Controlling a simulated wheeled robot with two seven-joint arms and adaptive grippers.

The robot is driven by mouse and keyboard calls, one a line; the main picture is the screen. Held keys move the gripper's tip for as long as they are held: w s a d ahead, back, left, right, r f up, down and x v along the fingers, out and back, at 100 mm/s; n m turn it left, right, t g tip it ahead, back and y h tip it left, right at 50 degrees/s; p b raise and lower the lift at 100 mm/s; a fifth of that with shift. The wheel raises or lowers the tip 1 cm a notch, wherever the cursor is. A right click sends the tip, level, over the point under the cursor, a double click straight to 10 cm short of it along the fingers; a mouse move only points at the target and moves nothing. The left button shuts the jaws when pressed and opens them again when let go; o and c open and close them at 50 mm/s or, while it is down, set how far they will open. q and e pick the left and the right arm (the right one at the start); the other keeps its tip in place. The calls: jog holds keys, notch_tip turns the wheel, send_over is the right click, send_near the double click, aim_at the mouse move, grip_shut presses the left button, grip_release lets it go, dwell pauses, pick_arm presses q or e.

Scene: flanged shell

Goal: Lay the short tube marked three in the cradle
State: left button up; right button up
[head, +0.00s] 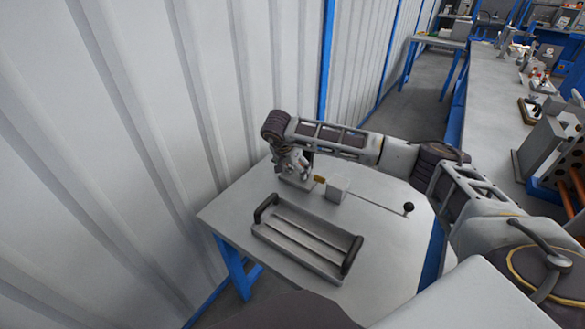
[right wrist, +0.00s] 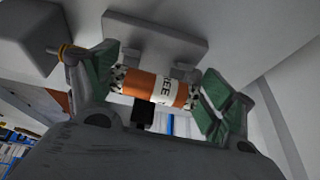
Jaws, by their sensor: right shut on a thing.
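The short tube (right wrist: 158,88), orange with a white band whose lettering reads partly as "...REE", shows in the right wrist view. My right gripper (right wrist: 156,92) is shut on it, with green pads at its two speckled ends. Behind the tube is a grey plate with short uprights (right wrist: 155,35), which looks like the cradle; whether the tube touches it I cannot tell. In the head view, my right gripper (head: 299,170) is low over a small grey base (head: 294,183) at the table's far side, and hides the tube. My left gripper is out of view.
A grey tray (head: 300,250) with dark handles lies in front. A thin rod with a black knob (head: 408,208) lies to the right. A ribbed wall (head: 140,130) borders the table (head: 395,270).

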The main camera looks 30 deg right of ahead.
jog(key=shift+s+d+f, duration=0.2)
jog(key=shift+d+f, duration=0.05)
jog(key=shift+f, duration=0.25)
jog(key=shift+s+d+f, duration=0.15)
jog(key=shift+d+f, duration=0.1)
jog(key=shift+f, duration=0.25)
jog(key=o, duration=1.1)
jog(key=shift+o, duration=1.4)
jog(key=shift+w+d+f, duration=0.15)
jog(key=w+v, duration=0.1)
jog(key=v, duration=1.2)
jog(key=shift+a, duration=0.3)
